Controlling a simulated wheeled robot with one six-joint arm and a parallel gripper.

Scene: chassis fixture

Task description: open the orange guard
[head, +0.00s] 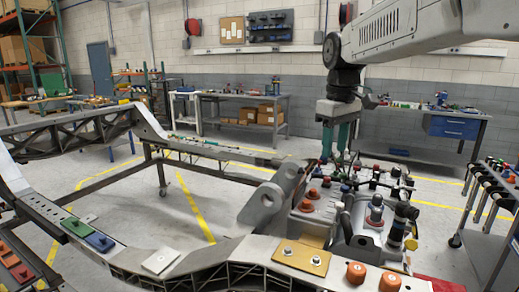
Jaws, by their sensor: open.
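My gripper (335,158) hangs from the arm at right of centre, teal fingers pointing down and apart, with nothing seen between them. It is over the far side of a cluster of fittings on the chassis frame. Two round orange caps (356,273) sit on the near rail. An orange-red block (313,194) sits on the fittings just left of and below my gripper. Several orange and red pieces (12,262) lie at the far left edge, partly cut off. I cannot tell which of these is the orange guard, or whether it is open.
The chassis frame (160,262) spans the foreground, with a green plate (76,227) and blue plate (100,241) on its left rail. A grey lug (272,200) rises left of the fittings. A cart (490,215) stands right. Workbenches line the back wall.

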